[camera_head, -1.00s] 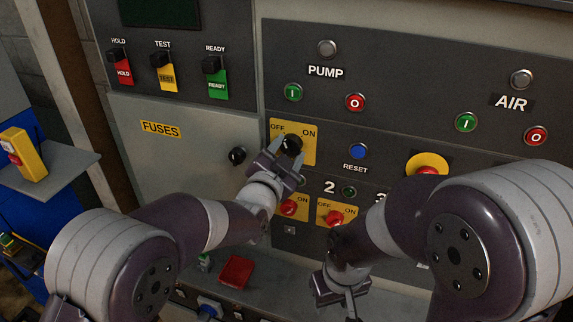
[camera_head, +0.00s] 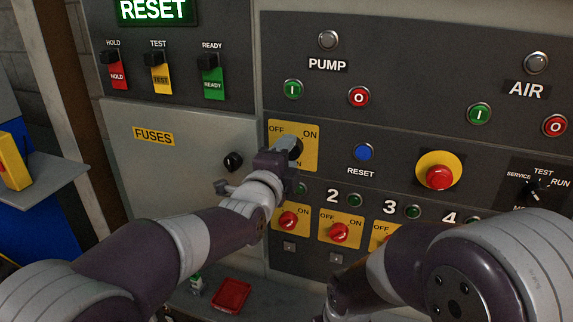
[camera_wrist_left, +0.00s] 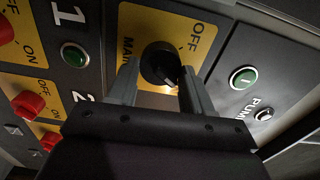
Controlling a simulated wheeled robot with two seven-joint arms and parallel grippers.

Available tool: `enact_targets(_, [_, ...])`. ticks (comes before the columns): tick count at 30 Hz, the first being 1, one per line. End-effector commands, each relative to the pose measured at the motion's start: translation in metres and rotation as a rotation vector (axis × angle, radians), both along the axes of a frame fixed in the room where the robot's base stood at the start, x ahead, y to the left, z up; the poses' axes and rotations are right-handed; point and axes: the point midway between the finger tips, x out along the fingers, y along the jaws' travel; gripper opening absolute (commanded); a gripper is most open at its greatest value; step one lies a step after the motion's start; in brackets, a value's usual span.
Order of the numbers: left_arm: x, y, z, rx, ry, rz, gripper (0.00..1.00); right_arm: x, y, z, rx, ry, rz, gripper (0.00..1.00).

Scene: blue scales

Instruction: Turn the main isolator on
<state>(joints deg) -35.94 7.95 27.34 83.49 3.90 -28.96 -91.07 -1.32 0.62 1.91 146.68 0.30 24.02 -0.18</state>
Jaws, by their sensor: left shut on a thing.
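The main isolator is a black rotary knob (camera_head: 295,147) on a yellow plate (camera_head: 308,158) marked OFF at left and ON at right. My left gripper (camera_head: 284,160) is at the knob, turned sideways, and hides part of it and the plate's lower left. In the left wrist view the black knob (camera_wrist_left: 160,66) sits between the two fingers of the left gripper (camera_wrist_left: 158,88), which are shut on it. A pale spot shows on the knob's lower right there; I cannot tell its setting for certain.
The display (camera_head: 153,9) reads RESET in lit letters. A blue reset button (camera_head: 364,152) and a red emergency button (camera_head: 439,176) are to the right. Red numbered switches (camera_head: 340,232) lie below. A black fuse-door knob (camera_head: 233,161) is close on the left.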

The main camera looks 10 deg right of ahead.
Motion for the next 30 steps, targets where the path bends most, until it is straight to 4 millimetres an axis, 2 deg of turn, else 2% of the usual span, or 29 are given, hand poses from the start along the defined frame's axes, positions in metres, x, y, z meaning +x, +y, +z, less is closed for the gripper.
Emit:
enact_targets(3, [0.000,-0.001,-0.004,0.066,-0.040,-0.001,0.20,0.000,0.000,-0.008,0.000,0.000,0.000,0.43])
enact_targets(12, [0.000,0.000,-0.004,0.179,-0.114,-0.001,0.20,0.000,0.000,-0.014,0.000,0.000,0.000,0.43])
enact_targets(30, [0.000,-0.001,-0.005,0.216,-0.135,-0.002,0.20,0.000,0.000,-0.016,0.000,0.000,0.000,0.43])
